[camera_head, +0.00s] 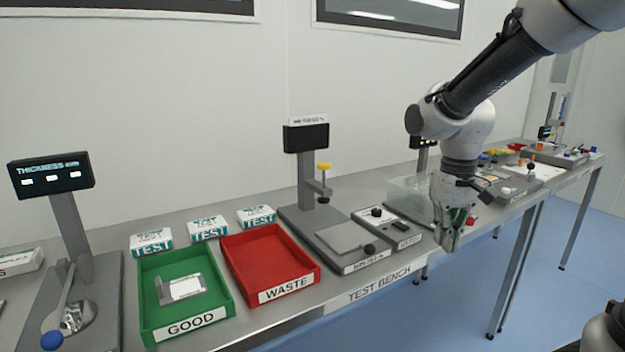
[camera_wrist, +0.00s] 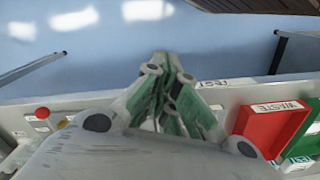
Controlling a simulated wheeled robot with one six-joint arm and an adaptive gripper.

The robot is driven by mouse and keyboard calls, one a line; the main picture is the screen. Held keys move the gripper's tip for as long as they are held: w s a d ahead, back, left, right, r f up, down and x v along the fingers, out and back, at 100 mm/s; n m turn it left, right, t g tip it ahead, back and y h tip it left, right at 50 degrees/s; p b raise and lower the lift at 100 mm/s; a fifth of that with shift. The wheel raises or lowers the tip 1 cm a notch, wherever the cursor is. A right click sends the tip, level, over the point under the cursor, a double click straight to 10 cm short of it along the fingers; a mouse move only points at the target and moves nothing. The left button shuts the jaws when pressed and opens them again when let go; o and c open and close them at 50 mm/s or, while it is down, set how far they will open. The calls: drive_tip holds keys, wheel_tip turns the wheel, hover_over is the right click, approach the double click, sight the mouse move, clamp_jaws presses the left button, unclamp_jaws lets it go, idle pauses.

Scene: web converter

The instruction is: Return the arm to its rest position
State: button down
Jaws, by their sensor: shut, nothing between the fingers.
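My gripper (camera_head: 449,236) hangs from my arm over the front edge of the test bench (camera_head: 383,293), right of the middle of the head view. Its fingers point down and are shut, with nothing seen between them. In the wrist view my gripper (camera_wrist: 176,62) shows its closed green-grey fingers reaching out over the blue floor (camera_wrist: 60,50). My arm comes in from the upper right and bends down at the wrist. It covers part of a clear box (camera_head: 408,192) and a screen behind it.
A green GOOD tray (camera_head: 149,311) holds a small clear-and-white piece. A red WASTE tray (camera_head: 231,249) beside it looks empty. Several TEST boxes (camera_head: 208,228) stand behind. A thickness gauge (camera_head: 68,222) is at left and another instrument (camera_head: 306,180) mid-bench. Open floor (camera_head: 455,310) lies in front.

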drive_tip(key=s+d+r+t, duration=0.2)
drive_tip(key=s+d+r, duration=0.2)
drive_tip(key=s, duration=0.3)
drive_tip(key=s+d+r+m+t, duration=0.1)
drive_tip(key=s+d+r+t, duration=0.1)
drive_tip(key=s+d+r, duration=0.2)
drive_tip(key=s+d, duration=0.1)
drive_tip(key=s, duration=0.2)
drive_tip(key=shift+s+m+t, duration=0.25)
drive_tip(key=shift+m+t, duration=0.05)
drive_tip(key=shift+t, duration=0.1)
drive_tip(key=shift+f, duration=0.15)
